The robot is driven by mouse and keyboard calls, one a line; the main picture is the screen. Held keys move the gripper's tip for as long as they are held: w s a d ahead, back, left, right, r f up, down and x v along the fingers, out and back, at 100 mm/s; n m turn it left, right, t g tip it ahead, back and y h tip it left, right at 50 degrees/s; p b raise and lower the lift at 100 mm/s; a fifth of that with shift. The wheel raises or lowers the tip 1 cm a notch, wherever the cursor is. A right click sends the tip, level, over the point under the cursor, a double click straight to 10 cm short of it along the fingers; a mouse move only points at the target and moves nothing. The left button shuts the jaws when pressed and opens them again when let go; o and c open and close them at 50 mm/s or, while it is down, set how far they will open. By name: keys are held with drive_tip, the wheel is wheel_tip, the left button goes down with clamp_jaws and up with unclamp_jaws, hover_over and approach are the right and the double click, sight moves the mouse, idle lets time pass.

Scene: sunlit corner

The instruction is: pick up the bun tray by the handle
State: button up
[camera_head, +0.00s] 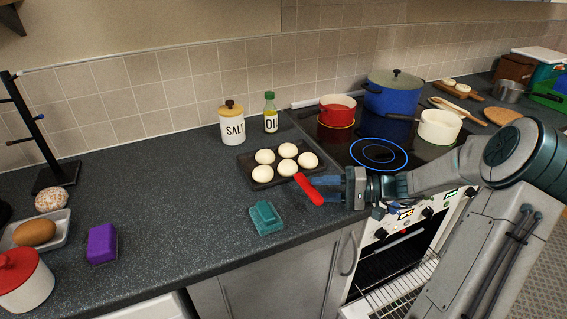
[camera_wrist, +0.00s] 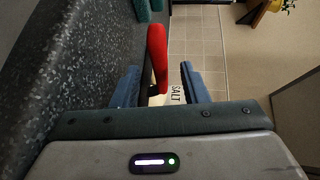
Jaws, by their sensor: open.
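The bun tray (camera_head: 262,186) is dark and flat and lies on the counter left of the stove, with several pale buns (camera_head: 287,150) on it. Its red handle (camera_head: 308,188) points towards the front right. My gripper (camera_head: 334,185) is at the right of the handle's end, pointing left. In the wrist view, the red handle (camera_wrist: 157,52) shows in the gap between the two blue fingers of my gripper (camera_wrist: 160,66), closer to the left finger. The fingers are apart and hold nothing. Most of the tray is hidden in the wrist view.
A red pot (camera_head: 337,110), blue pot (camera_head: 393,94) and white saucepan (camera_head: 439,127) stand on the stove.

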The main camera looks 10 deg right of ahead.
drive_tip(key=shift+x, duration=1.05)
clamp_jaws()
drive_tip(key=shift+r, duration=0.1)
